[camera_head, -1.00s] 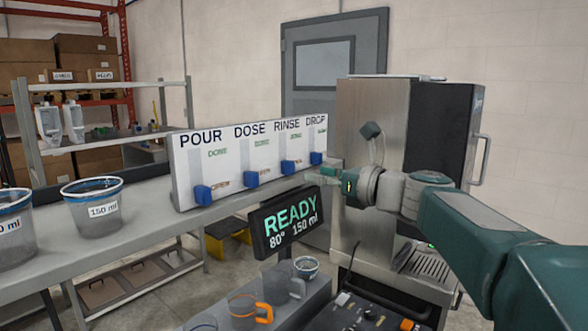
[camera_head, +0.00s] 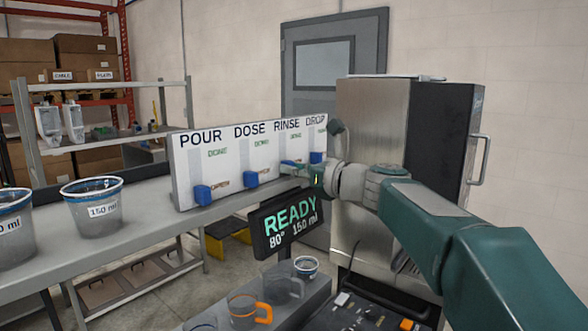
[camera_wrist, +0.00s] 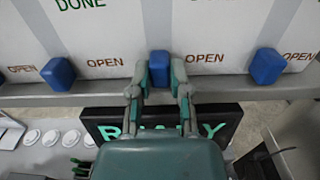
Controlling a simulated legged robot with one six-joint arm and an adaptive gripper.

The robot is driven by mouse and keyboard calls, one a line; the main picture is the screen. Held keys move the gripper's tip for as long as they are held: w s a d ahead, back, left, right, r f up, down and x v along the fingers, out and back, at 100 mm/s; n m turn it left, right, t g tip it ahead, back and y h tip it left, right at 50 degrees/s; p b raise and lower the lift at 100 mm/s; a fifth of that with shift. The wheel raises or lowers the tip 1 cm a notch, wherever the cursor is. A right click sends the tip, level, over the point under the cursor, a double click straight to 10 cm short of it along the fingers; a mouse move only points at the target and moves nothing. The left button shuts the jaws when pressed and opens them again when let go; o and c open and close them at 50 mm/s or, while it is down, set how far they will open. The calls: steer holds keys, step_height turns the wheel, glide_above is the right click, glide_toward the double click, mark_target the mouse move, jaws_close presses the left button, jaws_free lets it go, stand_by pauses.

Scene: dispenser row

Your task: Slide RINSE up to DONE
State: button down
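The white dispenser panel (camera_head: 222,170) carries the columns POUR, DOSE, RINSE and DROP, each with a blue slider. The RINSE slider (camera_wrist: 159,64) is third from the left, low in its column at the OPEN level. In the wrist view, my gripper (camera_wrist: 160,78) has one finger on each side of this slider. The fingers look very close to its sides, but I cannot tell whether they press on it. In the head view my gripper (camera_head: 293,167) hides most of this slider.
The POUR slider (camera_head: 202,195), DOSE slider (camera_head: 252,180) and DROP slider (camera_head: 316,157) are all low. A READY display (camera_head: 288,224) stands just below my gripper. Graduated tubs (camera_head: 93,203) stand on the left counter. A steel machine (camera_head: 372,125) stands behind my arm.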

steer(key=shift+r, duration=3.05)
steer(key=c, duration=0.6)
jaws_free()
steer(key=shift+o, duration=0.2)
steer(key=shift+s+d, duration=0.1)
steer(key=shift+d, duration=0.1)
glide_toward(283, 136)
steer(key=v, duration=0.5)
steer(key=shift+a+f, duration=0.1)
steer(key=shift+a, duration=0.05)
